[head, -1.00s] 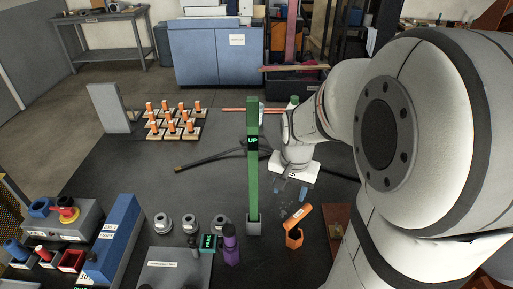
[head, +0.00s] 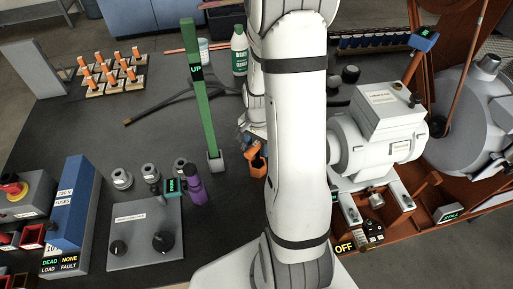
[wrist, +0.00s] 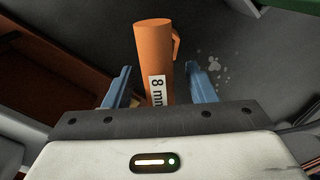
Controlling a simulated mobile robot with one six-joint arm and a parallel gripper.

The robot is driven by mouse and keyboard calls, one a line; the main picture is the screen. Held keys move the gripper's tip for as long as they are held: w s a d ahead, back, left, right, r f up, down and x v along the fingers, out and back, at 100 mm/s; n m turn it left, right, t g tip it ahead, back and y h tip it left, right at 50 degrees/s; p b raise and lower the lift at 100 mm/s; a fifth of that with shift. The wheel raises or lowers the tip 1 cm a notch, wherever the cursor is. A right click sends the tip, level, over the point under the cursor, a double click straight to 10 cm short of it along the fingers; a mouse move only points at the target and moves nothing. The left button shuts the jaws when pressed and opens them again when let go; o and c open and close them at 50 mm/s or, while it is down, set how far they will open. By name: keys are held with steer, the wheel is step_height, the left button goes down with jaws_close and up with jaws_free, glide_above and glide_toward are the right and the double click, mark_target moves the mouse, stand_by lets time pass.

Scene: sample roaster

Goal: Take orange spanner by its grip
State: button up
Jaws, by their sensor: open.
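The orange spanner (wrist: 153,45) stands out in the wrist view as an orange piece with a rounded end, a small side hook and an "8 mm" label. My gripper (wrist: 161,78) is open, with one blue finger on each side of it. The spanner's lower part is hidden behind the gripper body. In the head view the orange piece (head: 257,166) shows just left of my white arm, below my gripper (head: 248,142), and is partly hidden.
A green post (head: 197,95) marked "UP" stands close to the left. A purple bottle (head: 194,188) and a grey box with knobs (head: 135,228) are nearer the front. A grey motor (head: 375,140) stands to the right. A green-labelled bottle (head: 239,50) stands behind.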

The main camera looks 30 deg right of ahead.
steer(key=shift+f, duration=0.55)
jaws_close()
